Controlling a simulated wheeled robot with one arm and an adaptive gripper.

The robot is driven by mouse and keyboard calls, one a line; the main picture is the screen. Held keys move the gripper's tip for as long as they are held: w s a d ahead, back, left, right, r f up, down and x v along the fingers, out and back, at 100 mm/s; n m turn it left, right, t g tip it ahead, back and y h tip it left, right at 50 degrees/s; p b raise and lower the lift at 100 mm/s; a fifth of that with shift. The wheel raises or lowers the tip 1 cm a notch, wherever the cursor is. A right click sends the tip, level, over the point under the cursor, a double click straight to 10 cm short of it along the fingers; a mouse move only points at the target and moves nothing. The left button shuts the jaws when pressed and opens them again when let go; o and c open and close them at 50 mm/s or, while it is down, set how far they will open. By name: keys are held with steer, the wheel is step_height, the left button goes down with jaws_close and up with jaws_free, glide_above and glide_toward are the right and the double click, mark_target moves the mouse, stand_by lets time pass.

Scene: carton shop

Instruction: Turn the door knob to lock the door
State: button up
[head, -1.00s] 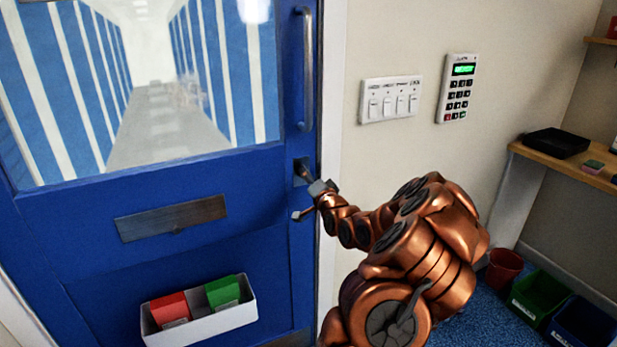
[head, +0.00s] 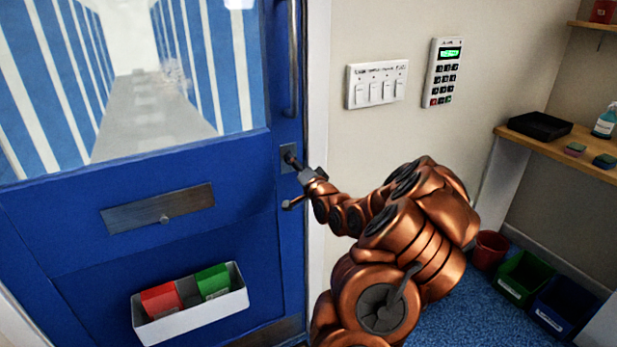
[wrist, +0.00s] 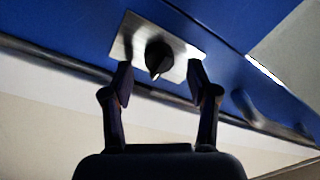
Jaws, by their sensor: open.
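The blue door (head: 240,190) is on the left in the head view and appears closed in its frame. Its black knob (wrist: 158,57) sits on a silver plate (wrist: 187,56) in the wrist view, with its pointed end towards the bottom of the picture. In the head view the plate (head: 286,165) is near the door's right edge, and my arm's end partly covers it. My gripper (wrist: 160,75) is open, with one finger on each side of the knob. Gaps show between the fingers and the knob. The gripper also shows in the head view (head: 300,167), small and close to the plate.
A vertical pull handle (head: 292,60) is above the plate. A small bar (head: 292,203) juts out below it. A white box (head: 195,314) with red and green items hangs low on the door. Switches (head: 377,84) and a keypad (head: 443,73) are on the wall. Bins (head: 525,278) stand at right.

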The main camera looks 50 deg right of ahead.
steer(key=r+v, duration=0.1)
steer(key=v, duration=1)
steer(key=shift+f, duration=0.35)
steer(key=shift+a, duration=0.1)
steer(key=w+a+f+n+g+y, duration=0.2)
steer(key=a+f+n, duration=0.1)
steer(key=a, duration=0.2)
steer(key=w+a+f+n+g+y, duration=0.2)
steer(key=w+a+n+g, duration=0.1)
steer(key=a, duration=0.3)
steer(key=s+a+f+n+g+y+p, duration=0.1)
steer(key=s+a+f+n+g+p, duration=0.25)
steer(key=a, duration=0.55)
steer(key=s+a+r+n+g, duration=0.2)
steer(key=s+a, duration=0.4)
steer(key=s, duration=0.3)
steer(key=s+a+r+n+g, duration=0.2)
steer(key=s+a+r+g, duration=0.2)
steer(key=s+a, duration=0.3)
steer(key=s+a+r+n+g+y, duration=0.1)
steer(key=s+a+g, duration=0.4)
steer(key=s, duration=0.8)
steer(key=shift+a+r+n, duration=0.45)
steer(key=shift+a+r, duration=0.5)
steer(key=shift+a, duration=0.05)
